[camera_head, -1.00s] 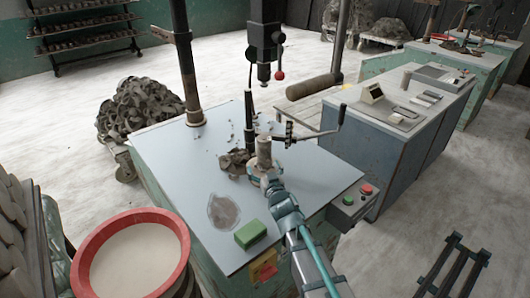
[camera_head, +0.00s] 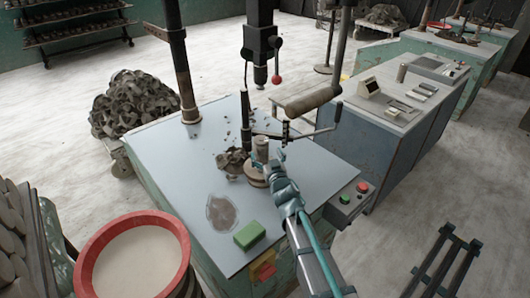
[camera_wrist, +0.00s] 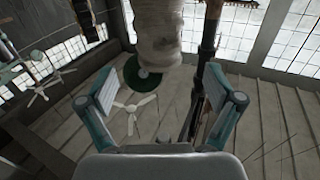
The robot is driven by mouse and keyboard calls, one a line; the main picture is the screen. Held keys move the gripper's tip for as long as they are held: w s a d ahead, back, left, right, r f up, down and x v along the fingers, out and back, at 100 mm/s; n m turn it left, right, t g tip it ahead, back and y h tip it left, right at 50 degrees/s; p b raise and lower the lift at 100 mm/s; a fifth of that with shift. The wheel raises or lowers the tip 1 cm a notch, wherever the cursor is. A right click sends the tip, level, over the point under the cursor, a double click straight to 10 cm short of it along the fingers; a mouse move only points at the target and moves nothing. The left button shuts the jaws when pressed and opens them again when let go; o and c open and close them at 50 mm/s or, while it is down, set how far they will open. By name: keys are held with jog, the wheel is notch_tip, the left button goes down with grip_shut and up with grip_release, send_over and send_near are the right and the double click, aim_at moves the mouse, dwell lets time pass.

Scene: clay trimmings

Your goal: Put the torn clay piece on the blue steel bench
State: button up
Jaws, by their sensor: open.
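A lumpy grey-brown clay piece (camera_head: 261,149), which looks like the torn clay piece, stands upright on a small round base on the near machine table. The wrist view shows it (camera_wrist: 165,32) at the top, with a folded, uneven surface. My gripper (camera_head: 274,168) is on the near right side of the piece, low by its base. In the wrist view my gripper (camera_wrist: 160,103) has its fingers wide apart, with nothing clamped between them. The blue steel bench (camera_head: 387,150) stands to the right, behind the machine table.
Clay scraps (camera_head: 232,162) lie left of the piece. A dark post (camera_head: 246,120) and a crank handle (camera_head: 310,101) stand close behind it. A green block (camera_head: 249,235) lies in front. The bench top carries small tools and a boxed gauge (camera_head: 369,83), with some bare room.

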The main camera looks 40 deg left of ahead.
aim_at(261, 142)
jog(key=p+x, duration=0.2)
jog(key=x, duration=0.5)
jog(key=shift+w+a+r+p, duration=0.1)
jog(key=shift+p, duration=0.2)
grip_shut()
